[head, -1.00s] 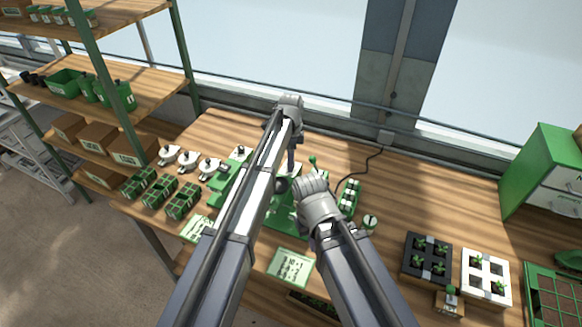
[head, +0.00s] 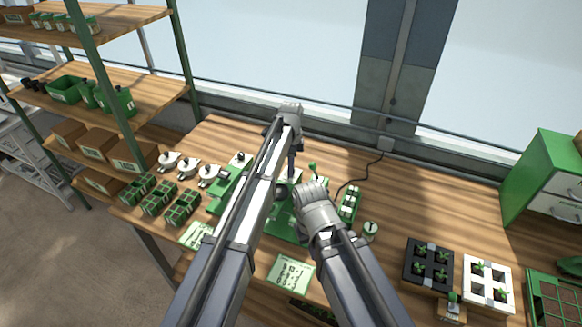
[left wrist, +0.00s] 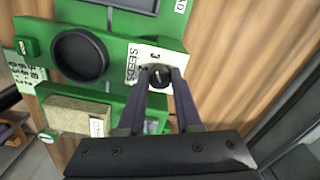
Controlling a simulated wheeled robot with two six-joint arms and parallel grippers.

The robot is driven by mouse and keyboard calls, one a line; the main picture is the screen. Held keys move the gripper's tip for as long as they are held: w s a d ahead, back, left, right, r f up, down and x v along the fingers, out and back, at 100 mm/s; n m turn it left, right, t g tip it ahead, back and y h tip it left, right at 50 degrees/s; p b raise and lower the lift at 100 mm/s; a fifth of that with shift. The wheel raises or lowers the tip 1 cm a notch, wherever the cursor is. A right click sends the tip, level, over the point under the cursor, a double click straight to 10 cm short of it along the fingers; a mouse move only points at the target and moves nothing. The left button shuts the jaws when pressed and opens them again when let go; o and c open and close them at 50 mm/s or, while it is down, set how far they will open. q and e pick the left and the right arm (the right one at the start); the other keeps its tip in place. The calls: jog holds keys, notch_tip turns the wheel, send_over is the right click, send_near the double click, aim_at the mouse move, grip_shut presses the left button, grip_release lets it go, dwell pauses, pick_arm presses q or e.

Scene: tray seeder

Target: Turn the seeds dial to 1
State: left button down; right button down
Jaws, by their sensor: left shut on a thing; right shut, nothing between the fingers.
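The seeds dial (left wrist: 158,76) is a small dark knob on a white plate (left wrist: 148,52) marked SEEDS, at the edge of the green seeder (left wrist: 110,46) in the left wrist view. My left gripper (left wrist: 163,80) is shut on the dial, with one finger on each side of it. One digit shows above the knob, too small to read surely. In the head view my left gripper (head: 292,172) points down over the seeder, and my arm hides much of the machine. My right gripper (head: 313,196) is shut and empty beside it, lower and to the right.
A round dark opening (left wrist: 79,55) is beside the dial plate. A black planter (head: 428,264) and a white planter (head: 489,282) stand right.

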pick_arm(q)
jog(key=shift+n, duration=0.3)
jog(key=n, duration=0.5)
jog(key=shift+n, duration=0.4)
jog(key=n, duration=1.1)
jog(key=shift+n, duration=0.4)
jog(key=n, duration=0.5)
jog(key=shift+n, duration=0.4)
jog(key=c, duration=0.6)
grip_release()
